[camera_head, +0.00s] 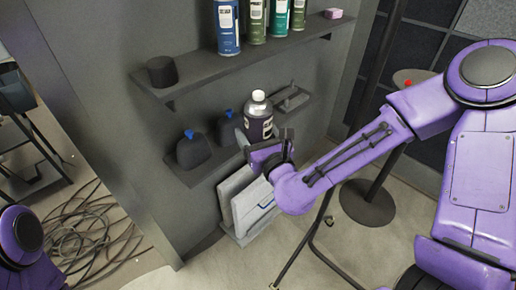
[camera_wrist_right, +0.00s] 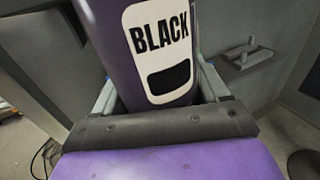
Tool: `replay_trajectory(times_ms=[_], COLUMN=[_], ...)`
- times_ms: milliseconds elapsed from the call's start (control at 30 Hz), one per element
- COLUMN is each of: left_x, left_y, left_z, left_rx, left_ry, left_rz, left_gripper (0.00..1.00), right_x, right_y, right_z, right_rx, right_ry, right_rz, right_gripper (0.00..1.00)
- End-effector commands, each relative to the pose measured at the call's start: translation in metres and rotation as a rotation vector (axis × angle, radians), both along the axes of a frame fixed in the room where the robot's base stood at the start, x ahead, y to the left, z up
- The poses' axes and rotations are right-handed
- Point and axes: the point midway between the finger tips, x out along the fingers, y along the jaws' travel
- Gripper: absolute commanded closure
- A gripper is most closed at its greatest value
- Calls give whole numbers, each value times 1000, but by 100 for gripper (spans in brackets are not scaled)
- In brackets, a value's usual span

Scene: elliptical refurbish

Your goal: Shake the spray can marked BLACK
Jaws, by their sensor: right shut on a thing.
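The spray can marked BLACK (camera_head: 258,112) is dark purplish with a pale cap and stands about upright at the lower shelf in the head view. The right wrist view shows its white label (camera_wrist_right: 160,50) with the word BLACK close up. My right gripper (camera_head: 262,138) is shut on the can, with one finger on each side of its lower body. I cannot tell whether the can's base touches the shelf. My left gripper is out of view; only a part of my left arm shows at the bottom left.
The upper shelf (camera_head: 190,80) holds several blue and green cans (camera_head: 228,25), a dark cup (camera_head: 161,72) and a pink block (camera_head: 333,14). Dark blue-topped containers (camera_head: 193,150) sit left of the can on the lower shelf. A stand base (camera_head: 368,203) is on the floor.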

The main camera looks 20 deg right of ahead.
Motion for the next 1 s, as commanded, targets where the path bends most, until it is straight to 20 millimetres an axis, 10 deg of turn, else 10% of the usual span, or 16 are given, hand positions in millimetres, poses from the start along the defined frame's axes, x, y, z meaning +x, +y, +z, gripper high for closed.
replay_trajectory(times_ms=[67, 133, 200, 333, 500, 933, 1000], left_x=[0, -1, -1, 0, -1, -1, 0], left_y=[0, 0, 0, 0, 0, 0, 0], left_z=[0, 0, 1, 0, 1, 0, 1], left_rx=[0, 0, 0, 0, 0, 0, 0], left_ry=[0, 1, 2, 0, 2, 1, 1], left_rz=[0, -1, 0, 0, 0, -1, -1], left_gripper=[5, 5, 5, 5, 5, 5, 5], right_x=[-1, -3, -2, 0, -2, -1, 21], right_y=[-1, 1, 0, -2, 1, -1, -3], right_z=[9, -49, -64, 16, -65, -59, -34], right_rx=[-2, -20, -8, 11, -13, -2, 7], right_ry=[8, 29, 14, -9, 18, 7, -8], right_rz=[-2, 6, 2, -5, 4, -2, -9], right_gripper=[81, 81, 81, 81, 81, 81, 81])
